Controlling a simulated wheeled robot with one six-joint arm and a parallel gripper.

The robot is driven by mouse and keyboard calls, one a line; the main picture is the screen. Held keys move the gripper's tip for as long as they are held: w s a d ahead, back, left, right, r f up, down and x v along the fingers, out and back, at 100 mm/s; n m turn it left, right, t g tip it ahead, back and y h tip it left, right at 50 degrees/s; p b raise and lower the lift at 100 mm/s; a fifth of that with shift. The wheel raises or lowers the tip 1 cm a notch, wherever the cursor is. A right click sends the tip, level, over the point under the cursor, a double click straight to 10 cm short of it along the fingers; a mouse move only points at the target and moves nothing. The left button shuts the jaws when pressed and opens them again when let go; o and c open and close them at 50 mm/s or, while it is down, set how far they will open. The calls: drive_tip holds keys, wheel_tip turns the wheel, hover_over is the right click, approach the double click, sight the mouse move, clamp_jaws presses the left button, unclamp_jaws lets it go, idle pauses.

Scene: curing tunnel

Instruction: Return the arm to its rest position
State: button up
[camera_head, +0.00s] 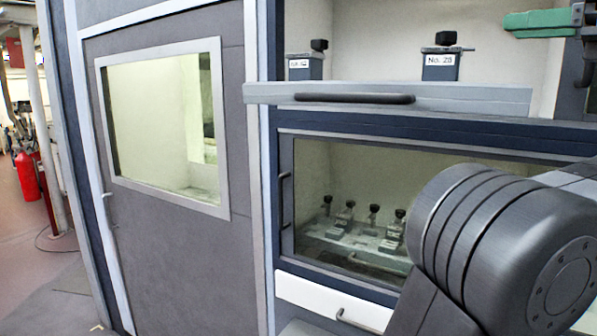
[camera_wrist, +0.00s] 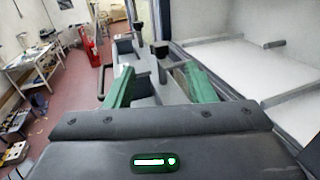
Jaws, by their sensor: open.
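My gripper (camera_wrist: 158,68) is open, its two green fingers spread apart in the wrist view. In the head view a green finger (camera_head: 540,24) points left at the upper right corner, and my dark arm fills the lower right. Nothing is visibly held. Two grey blocks with black knobs stand behind the pulled-out drawer front (camera_head: 430,97): one labelled No. 28 (camera_head: 440,64), and one further left (camera_head: 304,66) whose label is too blurred to read. The green finger is right of the No. 28 block, apart from it in the picture.
Below the drawer is a glazed compartment (camera_head: 345,200) holding several knobbed fixtures. A grey door (camera_head: 180,250) with a window stands left. A red extinguisher (camera_head: 27,175) stands on open floor at far left. The wrist view shows a white tray surface (camera_wrist: 230,62) at right and workbenches (camera_wrist: 32,62) at left.

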sight(456, 33)
drive_tip(key=p+x, duration=0.2)
drive_tip(key=x, duration=0.8)
drive_tip(key=shift+s, duration=0.15)
